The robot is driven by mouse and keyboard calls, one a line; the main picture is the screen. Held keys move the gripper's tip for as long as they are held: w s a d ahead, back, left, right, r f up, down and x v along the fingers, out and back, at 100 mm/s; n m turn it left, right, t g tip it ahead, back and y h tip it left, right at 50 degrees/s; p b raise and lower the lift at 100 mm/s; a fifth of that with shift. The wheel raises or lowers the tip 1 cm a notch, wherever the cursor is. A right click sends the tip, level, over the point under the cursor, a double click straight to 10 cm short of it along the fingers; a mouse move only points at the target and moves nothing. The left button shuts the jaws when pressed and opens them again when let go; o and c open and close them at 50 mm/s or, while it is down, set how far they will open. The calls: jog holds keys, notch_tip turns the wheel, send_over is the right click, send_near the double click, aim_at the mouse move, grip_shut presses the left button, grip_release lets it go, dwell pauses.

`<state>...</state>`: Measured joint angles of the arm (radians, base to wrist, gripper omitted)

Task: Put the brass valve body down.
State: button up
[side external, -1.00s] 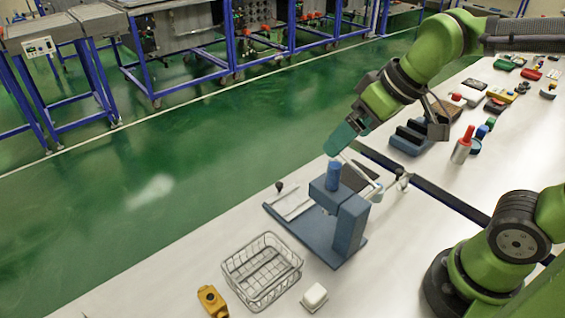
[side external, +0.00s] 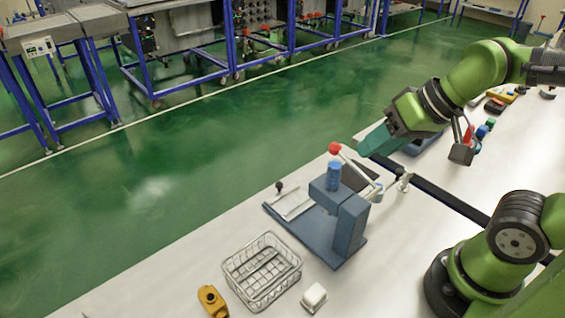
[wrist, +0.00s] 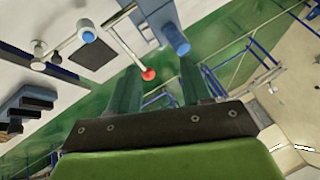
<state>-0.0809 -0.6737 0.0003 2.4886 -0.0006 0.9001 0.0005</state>
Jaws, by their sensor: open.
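A brass-yellow piece with a dark round opening, which looks like the brass valve body (side external: 212,301), rests on the white table at the front left in the side view. My gripper (side external: 368,146), with teal fingers, is far from it, up and to the right, above the table behind the press. In the wrist view my gripper (wrist: 160,68) has its two fingers apart, with nothing held between them. The red lever knob (wrist: 148,74) of the press shows in the gap beyond them. The valve body is not seen in the wrist view.
A blue arbor press (side external: 350,225) with a red-knobbed lever stands between my gripper and the valve body. A wire basket (side external: 262,270) and a small white block (side external: 314,297) are near the valve body. A dark strip (side external: 450,199) crosses the table at right.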

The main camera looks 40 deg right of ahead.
jog(key=w+a+f+n+g, duration=0.1)
jog(key=w+a+n+g, duration=0.4)
jog(key=a, duration=0.8)
jog(key=m+g+h, duration=0.1)
jog(key=m+h, duration=0.1)
jog(key=h, duration=0.1)
send_over(209, 295)
notch_tip(209, 295, down, 5)
jog(key=f, duration=1.1)
jog(key=shift+w, duration=0.25)
jog(key=shift+s+f, duration=0.15)
jog(key=shift+f, duration=1.2)
jog(key=shift+s+f, duration=0.15)
jog(key=shift+f, duration=1.2)
jog(key=shift+r, duration=0.1)
grip_shut()
